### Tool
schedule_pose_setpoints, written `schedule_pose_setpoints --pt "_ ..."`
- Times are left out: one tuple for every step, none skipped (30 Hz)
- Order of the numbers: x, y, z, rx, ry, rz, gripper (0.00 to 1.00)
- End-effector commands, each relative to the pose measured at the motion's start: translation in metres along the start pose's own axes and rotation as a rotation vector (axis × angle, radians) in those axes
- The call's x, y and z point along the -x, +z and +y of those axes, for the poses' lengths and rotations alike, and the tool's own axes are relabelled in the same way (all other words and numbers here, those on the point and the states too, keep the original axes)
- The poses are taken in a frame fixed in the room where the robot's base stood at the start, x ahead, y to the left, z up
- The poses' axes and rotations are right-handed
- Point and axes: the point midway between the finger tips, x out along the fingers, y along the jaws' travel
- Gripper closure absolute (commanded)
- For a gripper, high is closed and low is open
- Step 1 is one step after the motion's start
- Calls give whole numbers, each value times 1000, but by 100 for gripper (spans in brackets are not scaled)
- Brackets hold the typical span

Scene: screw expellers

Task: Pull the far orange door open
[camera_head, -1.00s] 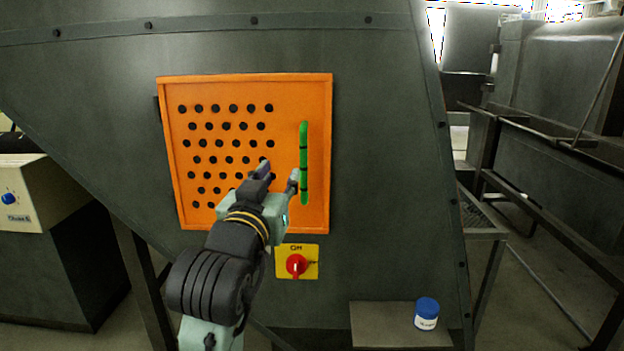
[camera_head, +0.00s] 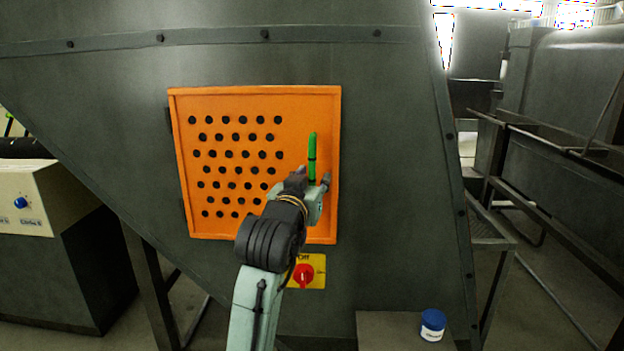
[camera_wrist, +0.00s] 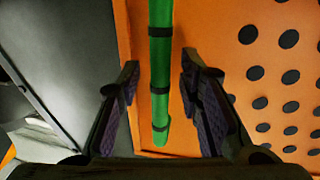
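The orange door (camera_head: 232,105) with rows of round black holes is set in the sloped grey machine wall and looks shut. A green vertical handle (camera_head: 312,150) with dark bands stands near its right edge. My gripper (camera_head: 311,180) is at the handle's lower part and hides its lower end in the head view. In the wrist view the green handle (camera_wrist: 160,60) runs down between the two open fingers, with a gap on each side. The orange door (camera_wrist: 245,75) shows behind it there.
A yellow plate with a red rotary switch (camera_head: 304,274) is just below the door, partly behind my arm. A blue-lidded jar (camera_head: 432,324) stands on a grey ledge (camera_head: 385,330) at lower right. A cream control box (camera_head: 30,200) is at left.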

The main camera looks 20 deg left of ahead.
Motion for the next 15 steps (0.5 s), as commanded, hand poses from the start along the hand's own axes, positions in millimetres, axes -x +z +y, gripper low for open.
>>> schedule_pose_setpoints --pt "0 0 0 0 0 0 67" --pt "0 0 0 0 0 0 67" --pt "0 0 0 0 0 0 67" --pt "0 0 0 0 0 0 67" --pt "0 0 0 0 0 0 67" --pt "0 0 0 0 0 0 68" --pt "0 0 0 0 0 0 70" --pt "0 0 0 0 0 0 72" --pt "0 0 0 0 0 1 75" --pt "0 0 0 0 0 0 77" --pt "0 0 0 0 0 1 79" --pt "0 0 0 0 -1 1 82" --pt "0 0 0 0 -1 1 84" --pt "0 0 0 0 -1 1 86" --pt "0 0 0 0 -1 1 88"
